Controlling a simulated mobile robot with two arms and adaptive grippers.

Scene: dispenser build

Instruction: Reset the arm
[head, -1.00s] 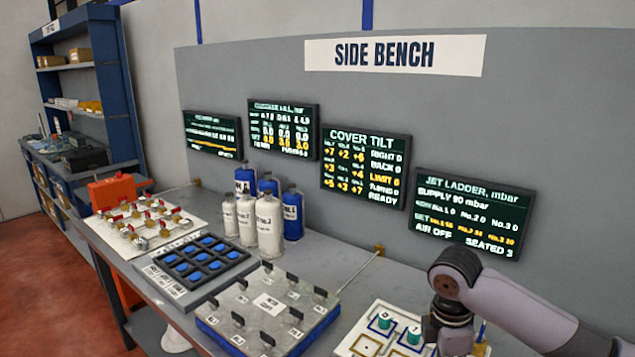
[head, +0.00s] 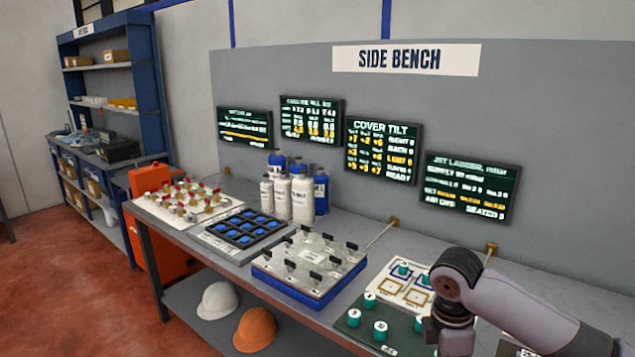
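My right arm (head: 500,305) comes in from the lower right and bends down over the right end of the side bench (head: 232,262). Its gripper is below the picture edge and cannot be seen. My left arm and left gripper are not in view. Near my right arm, a green mat (head: 400,335) holds several teal cylinders (head: 381,330), partly hidden by the arm. Behind it a white board with outlined squares (head: 387,290) carries more teal pieces.
A clear-topped tray with black knobs (head: 310,262), a black grid with blue discs (head: 240,232), a valve board (head: 170,212) and bottles (head: 302,198) stand on the bench. Wall screens (head: 383,150) hang behind. Hard hats (head: 255,328) lie on the lower shelf. Red floor at left is clear.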

